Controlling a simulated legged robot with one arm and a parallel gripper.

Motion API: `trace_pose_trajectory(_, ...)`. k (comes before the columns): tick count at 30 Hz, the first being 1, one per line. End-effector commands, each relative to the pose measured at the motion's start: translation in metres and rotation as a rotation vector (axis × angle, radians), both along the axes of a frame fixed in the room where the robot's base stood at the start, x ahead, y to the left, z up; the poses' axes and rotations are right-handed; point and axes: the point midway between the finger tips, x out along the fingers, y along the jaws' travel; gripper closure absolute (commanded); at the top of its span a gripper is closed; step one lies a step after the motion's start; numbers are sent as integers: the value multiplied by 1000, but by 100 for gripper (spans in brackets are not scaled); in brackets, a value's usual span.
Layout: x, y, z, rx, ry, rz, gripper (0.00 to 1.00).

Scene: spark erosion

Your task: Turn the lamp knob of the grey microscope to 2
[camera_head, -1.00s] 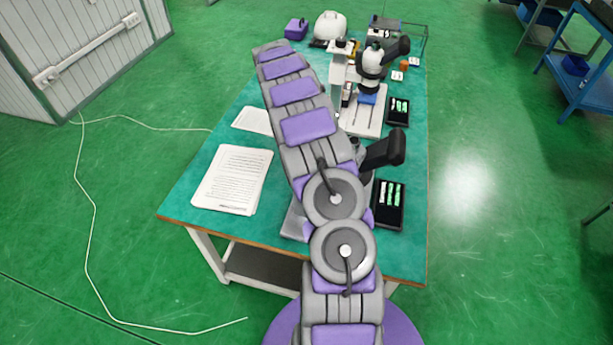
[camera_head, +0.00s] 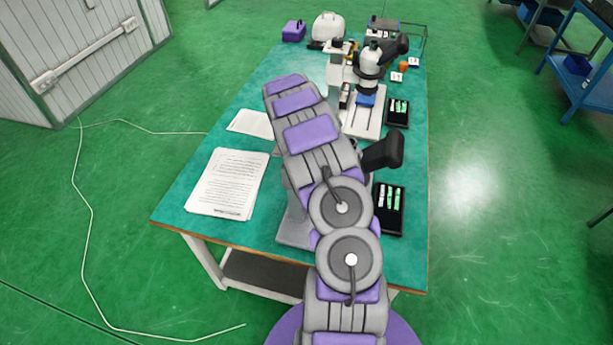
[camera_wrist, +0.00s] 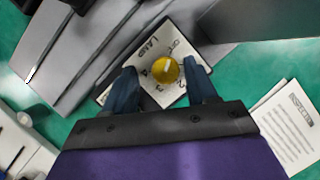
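The lamp knob (camera_wrist: 166,69) is a round yellow cap on a white dial plate (camera_wrist: 150,45) marked LAMP, in the wrist view. A pale pointer line on it points up and slightly right in that view. Small numerals ring the knob; a 4 and a 3 can be made out, the others are hard to read. My gripper (camera_wrist: 160,70) is open, its two dark blue fingers on either side of the knob; I cannot tell whether they touch it. In the head view the grey microscope (camera_head: 296,232) is mostly hidden behind my arm; its black eyepiece (camera_head: 382,152) shows.
A white microscope (camera_head: 368,68) stands farther back on the green table (camera_head: 250,120). Black trays (camera_head: 389,222) with slides lie along the right side. Printed sheets (camera_head: 227,183) lie at the left. A purple box (camera_head: 294,31) and a white case (camera_head: 327,27) stand at the far end.

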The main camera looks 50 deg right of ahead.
Motion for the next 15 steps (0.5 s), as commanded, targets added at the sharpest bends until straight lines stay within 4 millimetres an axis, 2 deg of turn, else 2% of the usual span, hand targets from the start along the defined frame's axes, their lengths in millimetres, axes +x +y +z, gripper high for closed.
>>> trace_pose_trajectory(2,0,1,1,-1,0,0,50)
trace_pose_trajectory(15,0,3,1,0,1,0,92)
